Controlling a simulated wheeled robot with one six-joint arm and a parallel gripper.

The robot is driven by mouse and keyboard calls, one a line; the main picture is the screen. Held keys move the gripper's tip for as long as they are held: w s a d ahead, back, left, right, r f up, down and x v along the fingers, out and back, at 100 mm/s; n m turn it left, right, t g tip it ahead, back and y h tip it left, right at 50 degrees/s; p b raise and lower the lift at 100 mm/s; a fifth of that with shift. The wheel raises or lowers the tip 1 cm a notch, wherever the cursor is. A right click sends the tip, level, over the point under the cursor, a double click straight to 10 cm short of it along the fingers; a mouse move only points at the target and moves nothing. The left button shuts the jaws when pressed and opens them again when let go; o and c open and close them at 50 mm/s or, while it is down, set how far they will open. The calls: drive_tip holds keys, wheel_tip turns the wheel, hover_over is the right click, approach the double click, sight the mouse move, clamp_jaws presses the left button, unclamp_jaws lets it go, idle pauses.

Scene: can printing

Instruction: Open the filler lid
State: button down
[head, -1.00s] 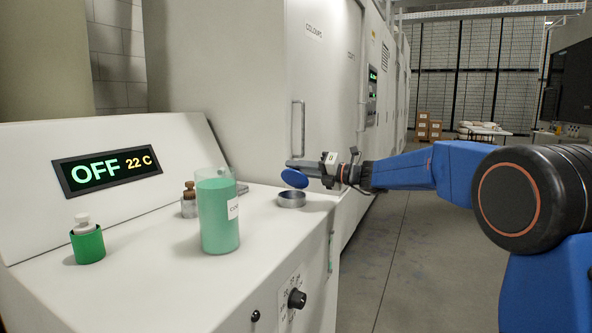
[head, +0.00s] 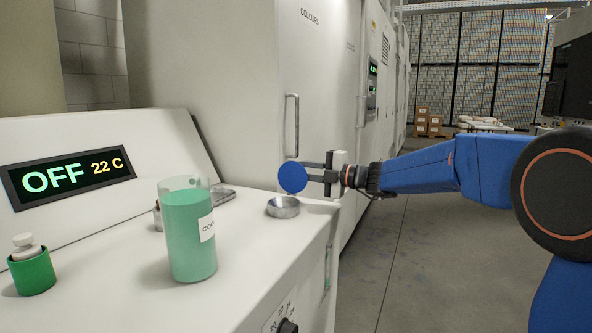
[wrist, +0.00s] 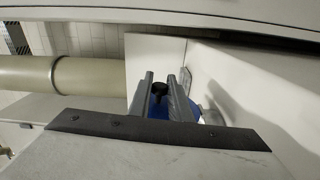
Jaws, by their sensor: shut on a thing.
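The blue round filler lid (head: 293,178) stands steeply tilted, its face toward the head camera. It is just above the round metal filler neck (head: 283,208) on the white machine top. I cannot tell whether its lower edge touches the neck. My gripper (head: 310,171) reaches in from the right and is shut on the lid. In the wrist view a black knob (wrist: 159,88) sits between the fingers (wrist: 166,95), with part of the blue lid (wrist: 158,111) behind it. The exact finger contact is hard to see.
A clear beaker of green liquid (head: 190,240) stands left of the filler. A green container with a white stopper (head: 32,268) is at the far left. A tall white cabinet with a handle (head: 291,125) rises behind. The floor at right (head: 410,250) is clear.

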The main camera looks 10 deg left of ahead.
drive_tip(key=shift+w+f, duration=0.1)
idle(0.5)
drive_tip(key=c, duration=1.6)
unclamp_jaws()
drive_tip(key=shift+d, duration=0.15)
drive_tip(key=v, duration=1.7)
drive_tip(key=shift+d, duration=0.1)
